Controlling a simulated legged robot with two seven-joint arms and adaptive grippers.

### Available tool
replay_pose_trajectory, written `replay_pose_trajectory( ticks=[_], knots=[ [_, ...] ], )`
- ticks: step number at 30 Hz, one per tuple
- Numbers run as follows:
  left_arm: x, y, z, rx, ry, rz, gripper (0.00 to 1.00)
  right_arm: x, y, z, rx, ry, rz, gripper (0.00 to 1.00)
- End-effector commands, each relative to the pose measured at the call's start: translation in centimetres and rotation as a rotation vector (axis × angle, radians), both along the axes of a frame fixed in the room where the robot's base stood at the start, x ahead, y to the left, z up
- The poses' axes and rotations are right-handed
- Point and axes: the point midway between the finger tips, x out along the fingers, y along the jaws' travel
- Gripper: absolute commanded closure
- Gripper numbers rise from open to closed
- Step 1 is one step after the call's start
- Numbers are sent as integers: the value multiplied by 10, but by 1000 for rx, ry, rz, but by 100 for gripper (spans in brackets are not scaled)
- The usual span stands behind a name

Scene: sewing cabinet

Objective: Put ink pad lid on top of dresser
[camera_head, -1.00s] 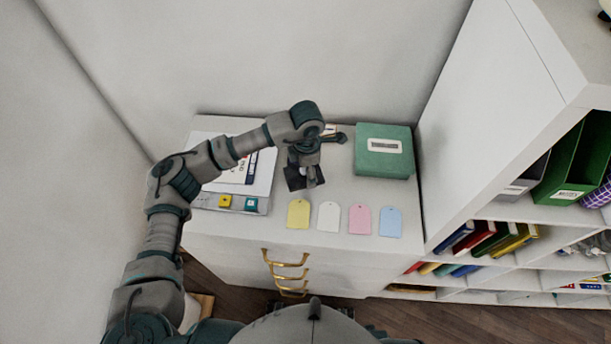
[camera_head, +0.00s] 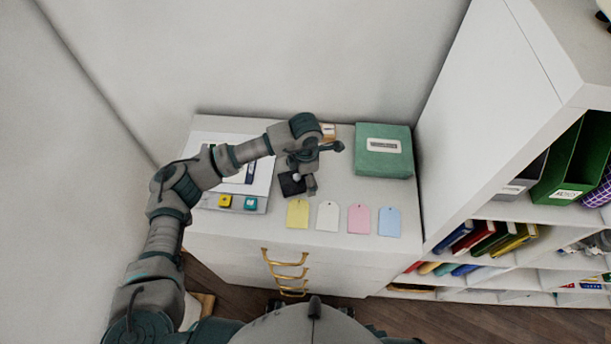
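A small black square item (camera_head: 291,184), the ink pad or its lid, shows on the white dresser top (camera_head: 345,192), behind the yellow tag. I cannot tell pad and lid apart at this size. My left gripper (camera_head: 307,182) points down at the right side of the black item, very close to it or touching it. The wrist and gripper body hide part of this area, and whether the fingers are open or shut does not show. My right gripper is not in view.
Yellow (camera_head: 297,214), white (camera_head: 327,216), pink (camera_head: 359,219) and blue (camera_head: 389,222) tags lie along the dresser's front. A green box (camera_head: 384,151) stands at the back right. A board with a yellow block (camera_head: 225,201) and a teal block (camera_head: 250,203) lies left. A white shelf (camera_head: 490,120) stands right.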

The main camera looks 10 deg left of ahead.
Motion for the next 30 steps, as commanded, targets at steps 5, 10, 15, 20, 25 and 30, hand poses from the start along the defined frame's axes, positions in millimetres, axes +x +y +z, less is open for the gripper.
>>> replay_pose_trajectory(
  ticks=[5, 10, 15, 20, 25, 30],
  knots=[
    [1, 3, 28, -3, -5, 1, 0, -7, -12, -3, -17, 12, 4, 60],
    [1, 1, 68, -2, -5, 0, 0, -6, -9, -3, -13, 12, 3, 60],
    [1, 0, 101, -1, -4, 1, 0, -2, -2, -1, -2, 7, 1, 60],
    [0, -1, 117, 1, -1, 0, 0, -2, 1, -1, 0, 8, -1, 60],
    [0, 0, 120, 0, 0, 1, 0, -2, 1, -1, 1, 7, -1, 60],
    [0, 1, 120, -1, 0, 1, 0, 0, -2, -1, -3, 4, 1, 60]
  ],
)
